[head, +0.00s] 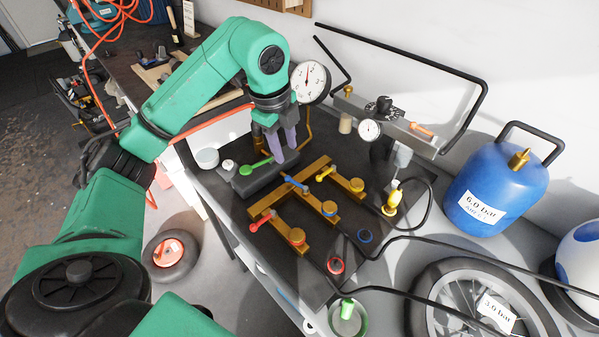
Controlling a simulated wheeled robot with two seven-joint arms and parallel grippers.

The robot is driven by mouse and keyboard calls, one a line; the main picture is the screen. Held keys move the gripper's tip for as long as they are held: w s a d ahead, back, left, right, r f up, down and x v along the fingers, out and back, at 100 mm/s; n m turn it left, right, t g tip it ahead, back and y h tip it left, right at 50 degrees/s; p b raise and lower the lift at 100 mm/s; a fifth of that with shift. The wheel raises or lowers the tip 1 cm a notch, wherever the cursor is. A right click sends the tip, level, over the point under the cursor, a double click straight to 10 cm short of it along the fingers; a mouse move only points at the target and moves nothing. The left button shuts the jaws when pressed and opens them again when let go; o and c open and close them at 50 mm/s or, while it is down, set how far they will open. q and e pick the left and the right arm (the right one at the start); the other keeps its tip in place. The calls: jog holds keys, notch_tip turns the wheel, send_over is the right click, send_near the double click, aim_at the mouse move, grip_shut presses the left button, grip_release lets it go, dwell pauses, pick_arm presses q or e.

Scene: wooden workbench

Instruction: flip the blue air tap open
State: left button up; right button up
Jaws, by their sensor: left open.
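The blue air tap (294,182) is a small blue lever on the brass manifold (318,205), which lies on the dark bench top. The lever runs slantwise across the middle of the manifold. My left gripper (285,154) comes down from above with its grey-purple fingers pointing at the bench. It is open, with nothing seen between the fingers. Its tips appear just behind the blue lever and apart from it, close to the green lever (256,165). My right gripper is not in view.
A red lever (262,221) and a yellow lever (325,173) sit on the same manifold. A round gauge (310,82) stands behind my left gripper. A blue tank (495,185) marked 6.0 bar and a wheel (430,300) stand at the right, with black hoses crossing nearby.

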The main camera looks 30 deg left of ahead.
pick_arm(q)
send_near(292, 182)
jog(key=f, duration=0.2)
jog(key=w+f+p, duration=0.1)
jog(key=f, duration=0.4)
jog(key=shift+w+d, duration=0.1)
jog(key=shift+w, duration=0.3)
jog(key=shift+f, duration=0.15)
grip_shut()
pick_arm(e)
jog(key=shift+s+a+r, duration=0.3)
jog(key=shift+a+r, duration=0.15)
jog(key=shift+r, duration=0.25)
